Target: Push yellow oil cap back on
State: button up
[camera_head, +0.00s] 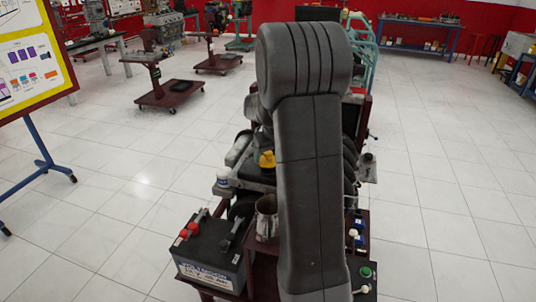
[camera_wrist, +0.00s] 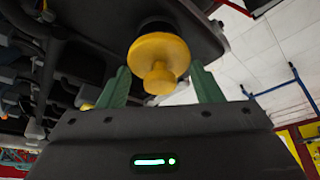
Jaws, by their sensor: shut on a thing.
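The yellow oil cap (camera_wrist: 158,55) shows in the wrist view as a round disc with a smaller knob. It lies between the two green fingertips of my gripper (camera_wrist: 160,72), which is shut on it, one finger at each side of the disc. A dark round neck shows right behind the cap; I cannot tell whether the cap is fully seated on it. In the head view a yellow cap (camera_head: 267,160) shows on the engine (camera_head: 250,178), just left of my arm. My gripper is hidden there behind my arm.
A black battery (camera_head: 212,248) with red terminals and a metal jug (camera_head: 267,218) stand in front of the engine at the left. The tiled floor (camera_head: 450,220) at the right is clear.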

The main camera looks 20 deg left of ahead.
jog(key=o, duration=1.4)
jog(key=shift+r, duration=0.15)
jog(key=shift+r+p, duration=2.3)
jog(key=shift+r, duration=1.1)
grip_shut()
jog(key=shift+f, duration=0.15)
